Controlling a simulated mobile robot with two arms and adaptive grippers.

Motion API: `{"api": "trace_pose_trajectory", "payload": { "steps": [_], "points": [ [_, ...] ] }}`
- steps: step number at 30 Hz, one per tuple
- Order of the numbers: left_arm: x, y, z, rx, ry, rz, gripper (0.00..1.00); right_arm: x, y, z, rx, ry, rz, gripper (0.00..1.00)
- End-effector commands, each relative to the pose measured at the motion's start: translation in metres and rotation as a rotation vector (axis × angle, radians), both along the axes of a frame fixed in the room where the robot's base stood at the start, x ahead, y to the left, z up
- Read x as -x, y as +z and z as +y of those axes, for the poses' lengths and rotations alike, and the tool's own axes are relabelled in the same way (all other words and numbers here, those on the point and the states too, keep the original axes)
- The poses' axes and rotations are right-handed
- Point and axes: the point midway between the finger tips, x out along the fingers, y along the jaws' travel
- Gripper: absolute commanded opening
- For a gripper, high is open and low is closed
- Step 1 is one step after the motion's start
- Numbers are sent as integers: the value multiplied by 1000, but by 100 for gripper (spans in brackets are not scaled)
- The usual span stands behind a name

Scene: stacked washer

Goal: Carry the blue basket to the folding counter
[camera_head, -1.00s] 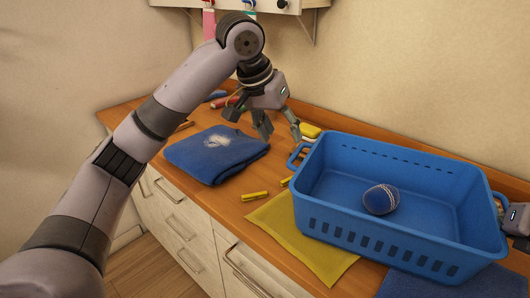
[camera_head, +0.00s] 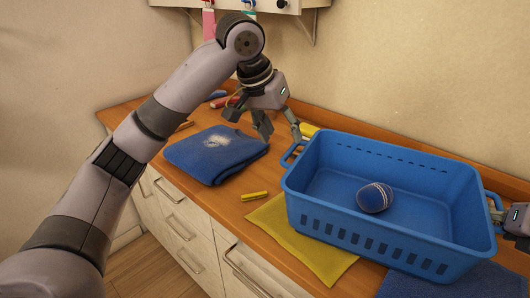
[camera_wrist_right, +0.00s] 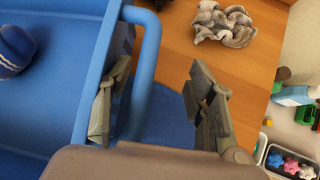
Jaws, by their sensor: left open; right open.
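The blue basket (camera_head: 385,230) sits on the wooden counter (camera_head: 222,203), with a dark blue ball with pale stitching (camera_head: 374,198) inside. My left gripper (camera_head: 281,133) is open and empty, just above and left of the basket's left handle (camera_head: 291,153), apart from it as far as I can tell. My right gripper (camera_head: 508,217) is at the basket's right end, partly cut off by the frame edge. In the right wrist view, its open fingers (camera_wrist_right: 155,105) stand on either side of the blue handle (camera_wrist_right: 147,65), one finger between handle and basket wall.
A folded blue cloth (camera_head: 215,153) with a white patch lies left of the basket. A yellow cloth (camera_head: 300,245) and a blue cloth (camera_head: 465,282) lie at its front. A yellow peg (camera_head: 255,196) lies nearby. A crumpled grey cloth (camera_wrist_right: 224,24) lies beyond the right handle.

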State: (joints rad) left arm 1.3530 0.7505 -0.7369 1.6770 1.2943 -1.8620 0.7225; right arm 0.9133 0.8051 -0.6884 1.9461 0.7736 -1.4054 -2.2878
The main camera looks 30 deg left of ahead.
Motion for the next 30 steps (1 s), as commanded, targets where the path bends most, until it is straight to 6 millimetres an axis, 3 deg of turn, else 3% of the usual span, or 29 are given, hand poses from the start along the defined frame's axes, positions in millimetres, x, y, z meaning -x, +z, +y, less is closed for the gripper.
{"api": "trace_pose_trajectory", "payload": {
  "steps": [15, 21, 30],
  "points": [
    [0, 0, 0, 0, 0, 0, 52, 68, 69, -12, 2, 0, -4, 52],
    [0, 0, 0, 0, 0, 0, 52, 79, 79, -14, 1, -1, -2, 52],
    [0, 0, 0, 0, 0, 0, 52, 80, 79, -14, 1, -1, -1, 52]
  ]
}}
